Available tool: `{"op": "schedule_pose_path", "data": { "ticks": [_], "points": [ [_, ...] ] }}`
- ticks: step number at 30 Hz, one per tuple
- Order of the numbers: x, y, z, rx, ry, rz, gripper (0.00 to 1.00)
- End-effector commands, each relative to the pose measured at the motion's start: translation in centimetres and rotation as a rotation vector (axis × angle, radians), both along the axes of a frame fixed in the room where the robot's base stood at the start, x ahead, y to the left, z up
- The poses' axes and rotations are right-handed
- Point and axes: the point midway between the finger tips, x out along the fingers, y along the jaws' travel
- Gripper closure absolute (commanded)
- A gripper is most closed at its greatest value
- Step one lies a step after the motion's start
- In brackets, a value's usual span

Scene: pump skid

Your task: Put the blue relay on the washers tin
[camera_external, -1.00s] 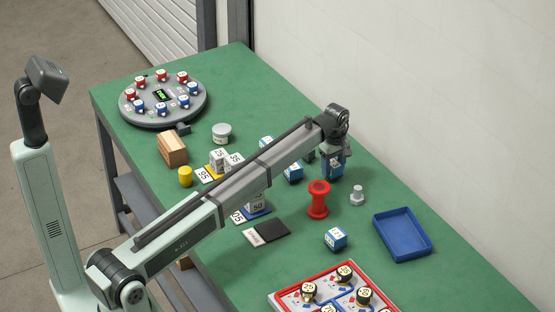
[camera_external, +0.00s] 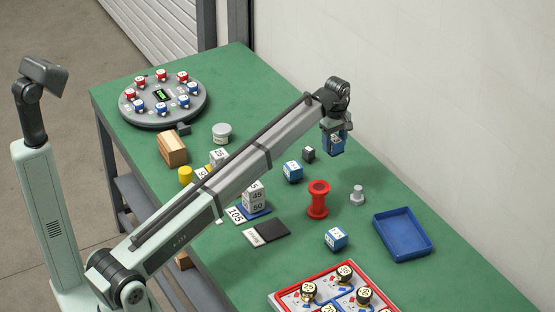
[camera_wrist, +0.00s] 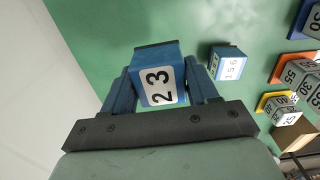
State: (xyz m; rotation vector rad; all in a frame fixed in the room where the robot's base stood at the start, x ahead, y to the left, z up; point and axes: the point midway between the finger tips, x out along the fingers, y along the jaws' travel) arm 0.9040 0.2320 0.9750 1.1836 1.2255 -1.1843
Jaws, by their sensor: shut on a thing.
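My gripper (camera_external: 337,139) is shut on a blue relay (camera_wrist: 160,82), a blue block with a white label reading "23". The relay sits between the two fingers in the wrist view and is held above the green table. In the external view it shows small and partly covered by the fingers. A round grey tin with a pale lid (camera_external: 222,130), which looks like the washers tin, stands on the table to the left, beyond my forearm. Its label is too small to read. The tin's top looks bare. My gripper is well to the right of it.
Another blue block (camera_external: 292,172) stands below and left of my gripper; its label reads "156" in the wrist view (camera_wrist: 229,64). Numbered grey blocks (camera_external: 254,197), a wooden block (camera_external: 172,148), a red spool (camera_external: 318,199) and a blue tray (camera_external: 429,241) stand around.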

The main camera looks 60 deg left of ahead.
Motion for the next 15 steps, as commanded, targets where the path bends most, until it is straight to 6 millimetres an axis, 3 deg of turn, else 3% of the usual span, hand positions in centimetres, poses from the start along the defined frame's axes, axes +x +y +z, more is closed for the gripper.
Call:
{"op": "schedule_pose_path", "data": {
  "ticks": [5, 15],
  "points": [
    [-1.0, 3.4, 0.1, 0.000, -0.001, 0.040, 0.77],
    [-6.1, 16.3, 1.3, 0.006, -0.014, 0.197, 0.77]
  ]
}}
